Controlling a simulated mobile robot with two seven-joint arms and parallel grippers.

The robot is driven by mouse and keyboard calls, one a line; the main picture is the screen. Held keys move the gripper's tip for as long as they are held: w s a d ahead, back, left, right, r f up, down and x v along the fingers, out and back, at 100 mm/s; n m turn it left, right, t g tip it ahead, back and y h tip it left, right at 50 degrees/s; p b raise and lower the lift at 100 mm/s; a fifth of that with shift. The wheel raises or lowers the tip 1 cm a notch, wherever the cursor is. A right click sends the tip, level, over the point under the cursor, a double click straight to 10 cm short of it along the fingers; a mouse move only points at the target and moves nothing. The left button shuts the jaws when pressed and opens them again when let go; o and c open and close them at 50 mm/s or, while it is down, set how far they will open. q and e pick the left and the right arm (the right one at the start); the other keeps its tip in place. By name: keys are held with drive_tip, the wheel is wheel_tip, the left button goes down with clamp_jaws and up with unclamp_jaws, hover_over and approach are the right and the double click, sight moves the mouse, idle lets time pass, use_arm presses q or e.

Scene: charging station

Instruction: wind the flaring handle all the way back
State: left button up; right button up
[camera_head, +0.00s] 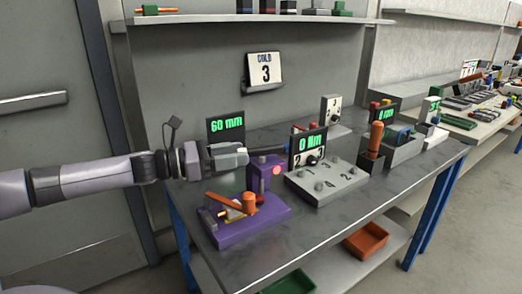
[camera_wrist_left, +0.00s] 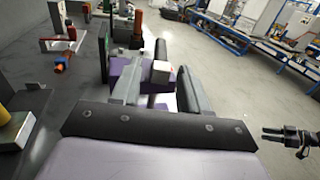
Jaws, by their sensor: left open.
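A purple flaring tool (camera_head: 240,228) with an orange handle (camera_head: 232,203) and a brass-coloured part sits at the near left of the bench. The handle lies across the top of the base, its knob end raised at the right. My left gripper (camera_head: 240,156) is open and level, above and behind the handle, apart from it. Its fingertips point right, close to a purple post (camera_head: 264,180) with a red button. In the left wrist view a purple block (camera_wrist_left: 128,72) shows between and beyond the open fingers. A dark gripper (camera_wrist_left: 268,135) shows at the right edge there, seemingly my right one; its opening is unclear.
A green "60 mm" display (camera_head: 226,127) stands behind my left gripper. A grey block with pegs (camera_head: 325,183) and a "0 mm" display (camera_head: 308,144) stand to the right. An upright orange handle (camera_head: 376,138) is farther right. The bench's front right is clear.

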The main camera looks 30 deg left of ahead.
sight(251, 149)
use_arm(q)
drive_tip(key=p+x, duration=0.2)
drive_tip(key=x, duration=0.2)
drive_tip(key=shift+d+r, duration=0.15)
drive_tip(key=shift+r, duration=0.05)
drive_tip(key=shift+p+x, duration=0.35)
drive_tip(key=shift+x, duration=0.7)
drive_tip(key=shift+f, duration=0.2)
clamp_jaws()
